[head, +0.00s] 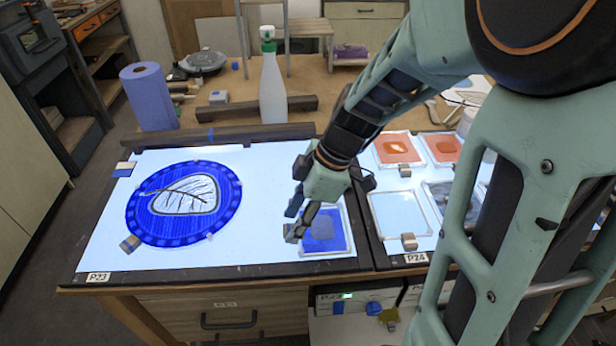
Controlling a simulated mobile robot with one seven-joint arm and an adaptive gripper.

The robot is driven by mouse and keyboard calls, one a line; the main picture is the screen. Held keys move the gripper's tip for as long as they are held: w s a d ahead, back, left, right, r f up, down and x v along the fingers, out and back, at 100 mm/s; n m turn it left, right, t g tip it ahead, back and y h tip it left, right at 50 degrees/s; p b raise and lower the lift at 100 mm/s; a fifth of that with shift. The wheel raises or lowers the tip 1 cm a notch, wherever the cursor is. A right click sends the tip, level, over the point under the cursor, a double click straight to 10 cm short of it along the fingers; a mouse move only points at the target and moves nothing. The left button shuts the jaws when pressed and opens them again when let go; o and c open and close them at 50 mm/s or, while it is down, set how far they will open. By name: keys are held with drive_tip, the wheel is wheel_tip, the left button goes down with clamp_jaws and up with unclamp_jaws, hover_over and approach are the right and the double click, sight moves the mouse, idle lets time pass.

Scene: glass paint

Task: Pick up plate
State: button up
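A round blue plate (137,218) with a dark-veined leaf shape on a pale middle lies flat on the lit white panel at the left. A square clear-edged plate (338,240) with a blue painted patch lies at that panel's right end. My gripper (291,223) reaches in from the right and points down and left, over the square plate's left edge. Its fingers are apart with nothing visible between them. I cannot tell whether a finger touches the square plate. The gripper and arm hide part of the square plate's upper side. The round plate is clear of the gripper.
More square plates lie on the right panel, including a clear one (400,213) and an orange one (397,149). Small blocks (130,243) sit around the plates. A dark bar (245,137) borders the left panel's back.

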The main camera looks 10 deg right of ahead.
drive_tip(key=shift+a+f, duration=0.2)
drive_tip(key=shift+f, duration=0.25)
clamp_jaws()
drive_tip(key=shift+r, duration=0.1)
